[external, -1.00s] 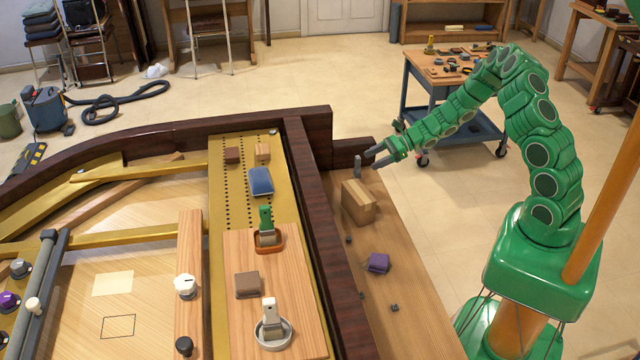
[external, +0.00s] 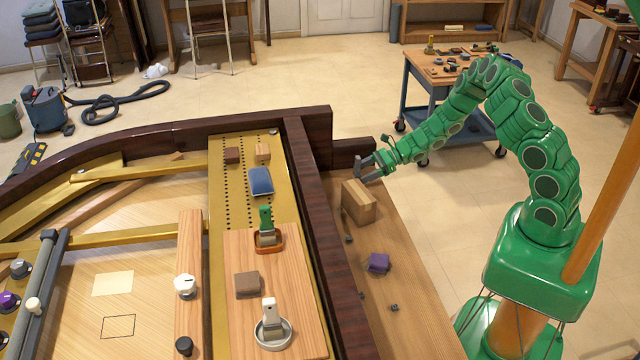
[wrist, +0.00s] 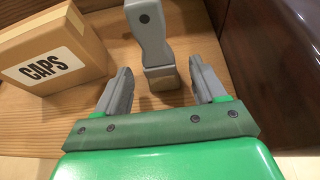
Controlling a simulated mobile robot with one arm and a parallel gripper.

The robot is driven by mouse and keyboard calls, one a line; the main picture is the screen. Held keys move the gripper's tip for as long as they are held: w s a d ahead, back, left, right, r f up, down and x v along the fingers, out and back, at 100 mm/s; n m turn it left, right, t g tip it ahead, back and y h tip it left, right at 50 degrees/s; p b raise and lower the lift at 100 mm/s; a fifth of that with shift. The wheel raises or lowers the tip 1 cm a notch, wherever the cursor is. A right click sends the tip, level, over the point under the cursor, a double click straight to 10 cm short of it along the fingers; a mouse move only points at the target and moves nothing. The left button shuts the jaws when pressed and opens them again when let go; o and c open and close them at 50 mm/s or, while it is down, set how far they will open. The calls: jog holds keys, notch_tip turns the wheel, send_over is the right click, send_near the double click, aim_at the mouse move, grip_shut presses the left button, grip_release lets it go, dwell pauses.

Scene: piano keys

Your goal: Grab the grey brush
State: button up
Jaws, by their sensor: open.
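The grey brush (wrist: 150,38) stands on the wooden ledge in the wrist view, its handle toward the top and its pale bristles (wrist: 162,79) low down. My gripper (wrist: 160,66) is open, with one finger on each side of the brush and visible gaps between. In the external view my gripper (external: 369,166) is at the far end of the ledge, behind the box. There the brush is hard to tell apart from the grey fingers.
A cardboard box marked CAPS (wrist: 47,55) stands close to the left finger; it also shows in the external view (external: 359,204). The dark piano rim (wrist: 270,55) rises on the right.

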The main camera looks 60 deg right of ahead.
aim_at(355, 176)
jog(key=shift+x, duration=1.9)
jog(key=c, duration=1.1)
jog(key=shift+r, duration=0.15)
